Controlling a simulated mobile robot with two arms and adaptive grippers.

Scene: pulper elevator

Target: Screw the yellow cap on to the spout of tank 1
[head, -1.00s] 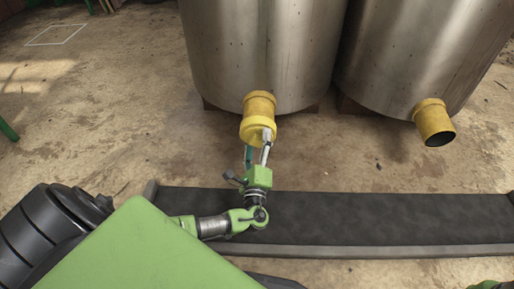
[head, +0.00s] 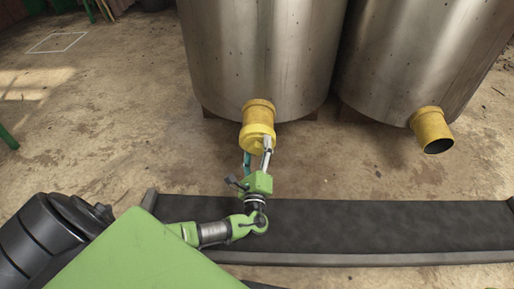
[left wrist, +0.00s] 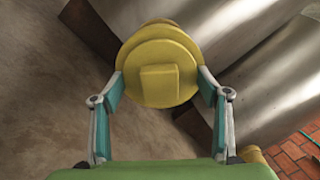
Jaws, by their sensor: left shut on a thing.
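The yellow cap (head: 257,141) sits at the open end of the yellow spout (head: 257,113) of the left steel tank (head: 257,50). Cap and spout look in line, and I see no clear gap between them. Whether the thread is engaged cannot be told. My left gripper (head: 258,152) is shut on the cap's rim. In the left wrist view the round cap (left wrist: 160,73) faces me, with a square raised grip in its middle and one finger on each side. The cap hides most of the spout there. My right gripper is not in view.
A second steel tank (head: 425,55) at the right has an uncapped yellow spout (head: 431,128). A dark conveyor belt (head: 370,220) runs across in front of the tanks, below my left wrist. The concrete floor (head: 110,130) left of the tanks is clear.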

